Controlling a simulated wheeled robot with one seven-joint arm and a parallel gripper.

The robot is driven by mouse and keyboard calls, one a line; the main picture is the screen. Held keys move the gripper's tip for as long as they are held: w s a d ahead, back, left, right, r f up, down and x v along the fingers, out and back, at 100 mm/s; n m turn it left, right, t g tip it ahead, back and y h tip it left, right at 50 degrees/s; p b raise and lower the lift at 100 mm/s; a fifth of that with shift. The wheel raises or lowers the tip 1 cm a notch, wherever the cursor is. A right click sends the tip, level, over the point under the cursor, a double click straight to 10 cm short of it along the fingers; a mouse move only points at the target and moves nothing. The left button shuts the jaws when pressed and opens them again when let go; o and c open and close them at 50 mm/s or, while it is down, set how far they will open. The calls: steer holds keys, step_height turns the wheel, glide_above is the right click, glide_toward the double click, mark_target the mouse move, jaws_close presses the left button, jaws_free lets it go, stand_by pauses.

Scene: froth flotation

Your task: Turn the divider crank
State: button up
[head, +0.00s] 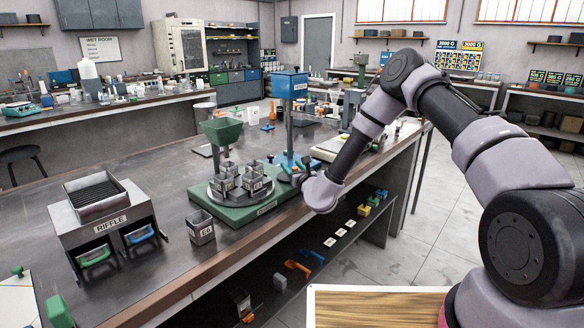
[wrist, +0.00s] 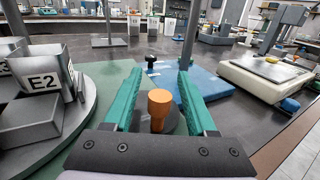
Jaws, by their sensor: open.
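The divider has a green base (head: 232,222), a round grey turntable (head: 212,194) bearing several metal cups, and a green hopper (head: 222,131) above. In the wrist view, one cup marked E2 (wrist: 44,82) stands at the left on the turntable. An orange knob (wrist: 159,106), which looks like the crank's handle, stands upright on a grey disc at the base's edge. My gripper (wrist: 157,80) is open, its green fingers on either side of the knob with gaps visible. In the head view my gripper (head: 292,177) is at the divider's right side, and the knob is hidden.
A blue-based stand (head: 290,86) is just behind the divider. A pale scale (wrist: 272,78) sits to the right. A riffle box (head: 106,217) and a loose cup marked E5 (head: 201,230) stand to the left. The bench's front edge is close to my wrist.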

steer(key=shift+w, duration=0.1)
jaws_close()
